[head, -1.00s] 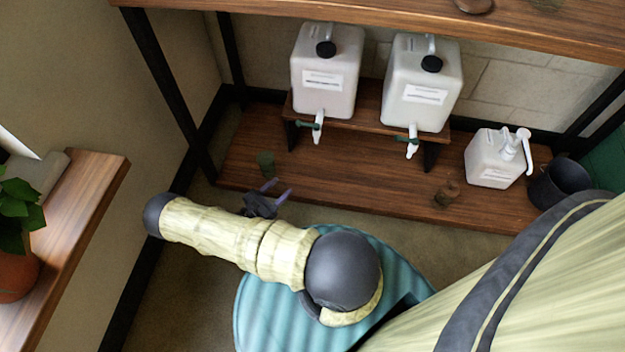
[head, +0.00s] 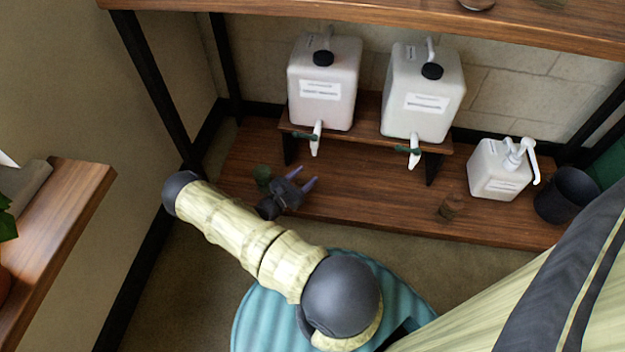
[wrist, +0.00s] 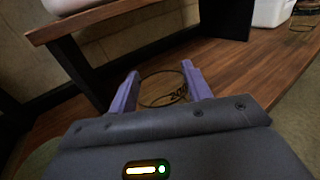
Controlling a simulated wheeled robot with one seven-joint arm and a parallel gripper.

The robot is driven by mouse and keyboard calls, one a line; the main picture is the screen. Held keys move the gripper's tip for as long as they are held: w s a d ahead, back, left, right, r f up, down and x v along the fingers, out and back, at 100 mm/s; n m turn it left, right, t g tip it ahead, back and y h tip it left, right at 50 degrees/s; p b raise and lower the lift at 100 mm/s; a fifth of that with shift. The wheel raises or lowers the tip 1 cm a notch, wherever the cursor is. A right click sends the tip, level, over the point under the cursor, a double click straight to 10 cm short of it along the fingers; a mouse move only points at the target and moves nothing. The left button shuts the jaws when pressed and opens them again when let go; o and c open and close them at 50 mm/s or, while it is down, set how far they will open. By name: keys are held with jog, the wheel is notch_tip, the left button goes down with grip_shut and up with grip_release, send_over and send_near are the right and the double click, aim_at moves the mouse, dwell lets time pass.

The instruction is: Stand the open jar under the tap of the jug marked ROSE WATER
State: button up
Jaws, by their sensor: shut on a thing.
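Two white jugs with black caps stand on a raised wooden stand: a left jug (head: 322,105) and a right jug (head: 420,115). Each has a white tap with a green lever, the left tap (head: 316,138) and the right tap (head: 414,152). Their labels are too small to read, so I cannot tell which is ROSE WATER. My gripper (head: 304,176) is over the lower shelf, in front of and left of the left tap. In the wrist view its purple fingers (wrist: 160,78) are shut on a clear open jar (wrist: 178,94), seen as a dark ring and markings. The jar hardly shows in the head view.
A white pump bottle (head: 497,175) and a dark bucket (head: 566,196) are at right. The stand (head: 365,133) has dark legs.

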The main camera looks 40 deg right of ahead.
aim_at(309, 173)
jog(key=d+b, duration=0.1)
jog(key=d, duration=0.2)
jog(key=shift+w+d+f, duration=0.1)
jog(key=shift+f, duration=0.05)
jog(key=shift+w+d+r, duration=0.15)
jog(key=shift+r, duration=0.05)
jog(key=shift+d, duration=0.15)
jog(key=f+b, duration=0.1)
jog(key=d+f+b, duration=0.1)
jog(key=b, duration=0.1)
jog(key=shift+w+f, duration=0.1)
jog(key=shift+f, duration=0.15)
jog(key=shift+f+b, duration=0.5)
jog(key=shift+b, duration=0.1)
jog(key=shift+f, duration=0.15)
jog(key=o, duration=1.3)
